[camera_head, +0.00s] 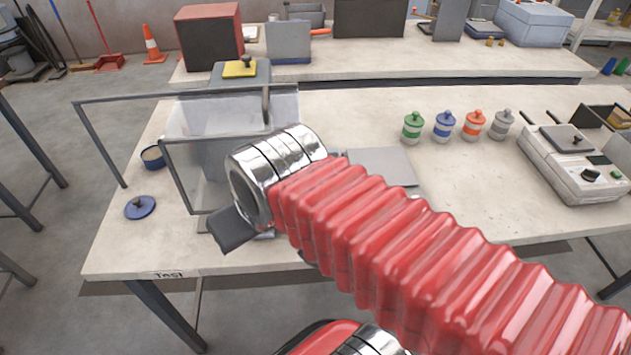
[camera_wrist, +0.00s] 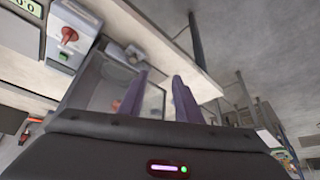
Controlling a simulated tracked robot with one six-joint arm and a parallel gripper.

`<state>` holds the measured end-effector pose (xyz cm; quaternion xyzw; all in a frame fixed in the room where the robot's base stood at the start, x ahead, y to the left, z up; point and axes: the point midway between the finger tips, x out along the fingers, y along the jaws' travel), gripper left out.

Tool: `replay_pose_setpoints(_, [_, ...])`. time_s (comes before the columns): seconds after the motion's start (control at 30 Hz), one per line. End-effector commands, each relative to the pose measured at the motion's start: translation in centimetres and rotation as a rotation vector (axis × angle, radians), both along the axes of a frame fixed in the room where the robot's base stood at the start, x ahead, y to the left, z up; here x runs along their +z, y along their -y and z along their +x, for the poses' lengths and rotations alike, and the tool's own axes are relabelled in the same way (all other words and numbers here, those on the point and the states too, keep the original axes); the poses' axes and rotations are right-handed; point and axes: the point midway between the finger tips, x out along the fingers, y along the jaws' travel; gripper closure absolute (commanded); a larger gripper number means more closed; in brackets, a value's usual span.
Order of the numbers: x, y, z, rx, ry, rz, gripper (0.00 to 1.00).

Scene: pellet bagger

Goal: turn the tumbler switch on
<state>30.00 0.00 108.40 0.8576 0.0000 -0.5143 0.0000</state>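In the wrist view a grey box with a red lever-like part (camera_wrist: 69,34) and a small green patch stands at the upper left. It may carry the tumbler switch; its position is too small to read. My gripper (camera_wrist: 160,77) shows two dark purple fingers, held apart with nothing between them. The fingers are clear of the red part, which lies up and to the left of them. In the head view my arm and wrist cover the area in front of the clear-panelled enclosure (camera_head: 215,115), and my fingertips are hidden.
The bench (camera_head: 330,115) holds several lidded jars, including a green one (camera_head: 412,128), and a white device with a black knob (camera_head: 591,175) at the right. A blue lid (camera_head: 140,207) and an open blue tin (camera_head: 152,157) sit at the left. The enclosure frame stands close to my wrist.

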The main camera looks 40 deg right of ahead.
Motion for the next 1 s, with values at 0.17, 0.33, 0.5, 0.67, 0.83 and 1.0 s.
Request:
replay_pose_setpoints(0.17, [0.0, 0.0, 0.0, 0.000, 0.000, 0.000, 0.69])
replay_pose_setpoints(0.33, [0.0, 0.0, 0.0, 0.000, 0.000, 0.000, 0.69])
replay_pose_setpoints(0.5, [0.0, 0.0, 0.0, 0.000, 0.000, 0.000, 0.65])
replay_pose_setpoints(0.67, [-0.1, 0.6, 0.2, -0.022, -0.012, -0.001, 0.54])
replay_pose_setpoints(0.83, [-0.8, 3.4, 1.0, -0.092, -0.058, -0.002, 0.48])
replay_pose_setpoints(1.0, [-1.3, 7.4, 2.3, -0.157, -0.136, -0.016, 0.48])
